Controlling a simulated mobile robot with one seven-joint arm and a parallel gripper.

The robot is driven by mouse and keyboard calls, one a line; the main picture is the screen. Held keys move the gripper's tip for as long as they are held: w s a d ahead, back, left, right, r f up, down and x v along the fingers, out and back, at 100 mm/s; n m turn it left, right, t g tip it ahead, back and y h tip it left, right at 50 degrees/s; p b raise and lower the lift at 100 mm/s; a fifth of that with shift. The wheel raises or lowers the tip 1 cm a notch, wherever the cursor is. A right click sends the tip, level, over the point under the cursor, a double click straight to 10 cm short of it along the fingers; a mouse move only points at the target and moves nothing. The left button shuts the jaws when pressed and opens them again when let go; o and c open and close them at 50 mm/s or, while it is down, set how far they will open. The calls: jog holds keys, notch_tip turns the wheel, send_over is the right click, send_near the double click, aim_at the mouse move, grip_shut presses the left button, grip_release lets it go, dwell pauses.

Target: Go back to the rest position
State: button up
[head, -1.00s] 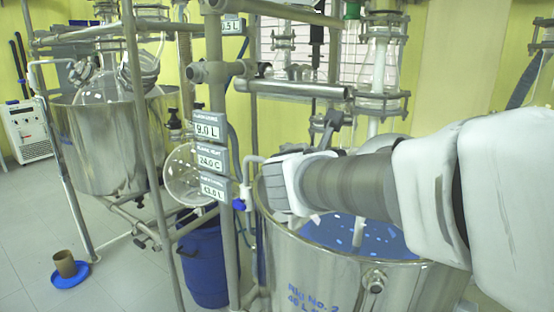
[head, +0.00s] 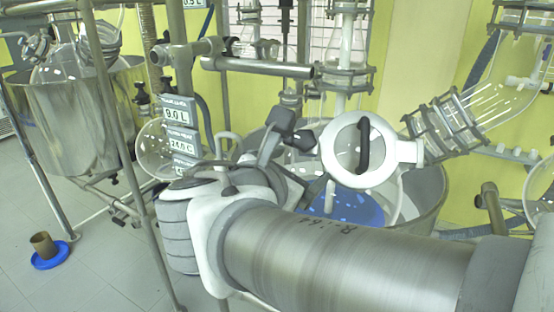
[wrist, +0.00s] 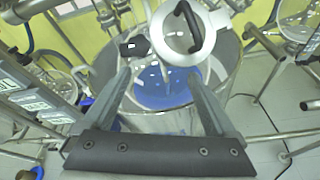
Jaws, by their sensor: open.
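My gripper (wrist: 158,100) is open and empty in the wrist view. Its two grey fingers point toward the steel vessel (wrist: 225,75), which holds blue liquid (wrist: 165,90). A white round lid with a black handle (wrist: 185,30) sits over the vessel's far side. In the head view my arm crosses the lower middle, in front of the steel vessel (head: 425,195). The lid (head: 360,150) and the blue liquid (head: 345,208) show behind the arm. I cannot make out the fingers clearly in the head view.
Display panels (head: 178,138) hang on a post left of my arm. A second steel vessel (head: 70,120) stands at the left. A brown cup (head: 42,243) stands on a blue dish (head: 50,258) on the floor. Horizontal pipes (head: 260,67) and glassware (head: 500,80) crowd the back and right.

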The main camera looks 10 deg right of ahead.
jog(key=shift+n+t+y, duration=0.4)
jog(key=shift+n+t, duration=0.1)
jog(key=shift+t, duration=0.1)
jog(key=a, duration=0.1)
jog(key=s+a+r, duration=0.1)
jog(key=a+r, duration=0.1)
jog(key=a, duration=0.1)
jog(key=shift+s, duration=0.15)
jog(key=s+d+f+m+g+y, duration=0.3)
jog(key=s+d+f+m+g, duration=0.1)
jog(key=m, duration=0.9)
jog(key=s+d+f+m+g+y, duration=0.4)
jog(key=f+m, duration=0.5)
jog(key=m, duration=0.4)
jog(key=shift+s+d+m, duration=0.4)
jog(key=shift+s+d, duration=0.05)
jog(key=shift+s, duration=0.4)
